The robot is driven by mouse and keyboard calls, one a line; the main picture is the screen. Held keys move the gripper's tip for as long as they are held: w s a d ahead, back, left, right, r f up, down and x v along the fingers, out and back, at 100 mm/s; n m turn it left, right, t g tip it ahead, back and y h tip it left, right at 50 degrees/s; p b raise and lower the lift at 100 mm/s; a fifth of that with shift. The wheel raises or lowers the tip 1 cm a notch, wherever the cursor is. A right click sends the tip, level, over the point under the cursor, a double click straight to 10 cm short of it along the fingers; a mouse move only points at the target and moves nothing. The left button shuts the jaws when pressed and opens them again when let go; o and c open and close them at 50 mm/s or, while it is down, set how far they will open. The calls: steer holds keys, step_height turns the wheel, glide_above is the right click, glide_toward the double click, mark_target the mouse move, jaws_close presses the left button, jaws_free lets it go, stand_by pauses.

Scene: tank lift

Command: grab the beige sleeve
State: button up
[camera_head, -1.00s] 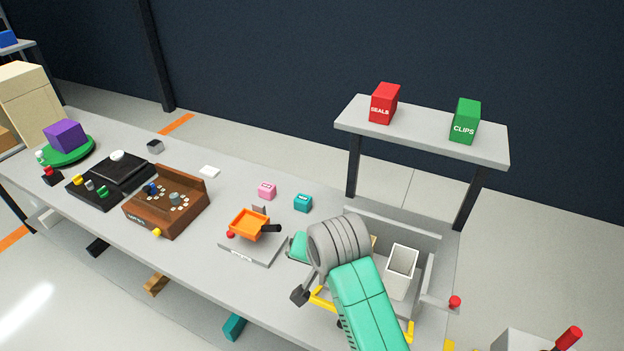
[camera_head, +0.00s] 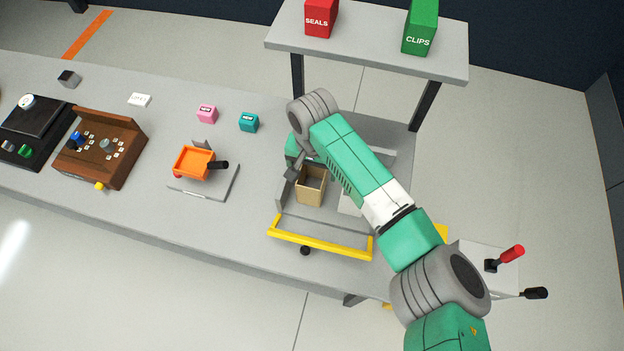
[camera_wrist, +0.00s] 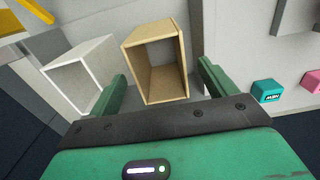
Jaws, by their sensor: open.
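The beige sleeve (camera_head: 310,196) is an open, hollow box-like tube standing in a grey tray with a yellow bar (camera_head: 320,244). In the wrist view the beige sleeve (camera_wrist: 135,70) shows its open end, lying ahead of and between my two green fingers. My gripper (camera_wrist: 163,78) is open, with a finger toward each side of the sleeve; I cannot tell how far the tips are from it. In the head view my gripper (camera_head: 294,164) is beside the sleeve's upper left, partly hidden by my wrist. A white sleeve (camera_wrist: 82,74) stands just left of it in the wrist view.
An orange tray on a scale (camera_head: 194,162) stands left of the grey tray. A teal block (camera_head: 249,122) and a pink block (camera_head: 207,113) lie behind it. A raised shelf (camera_head: 370,50) carries a red SEALS box (camera_head: 320,17) and a green CLIPS box (camera_head: 420,27).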

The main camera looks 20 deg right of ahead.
step_height(320, 180, down, 3)
steer(key=c, duration=1.1)
steer(key=shift+r, duration=0.15)
step_height(320, 180, up, 10)
steer(key=shift+f+p, duration=0.1)
steer(key=shift+p, duration=0.65)
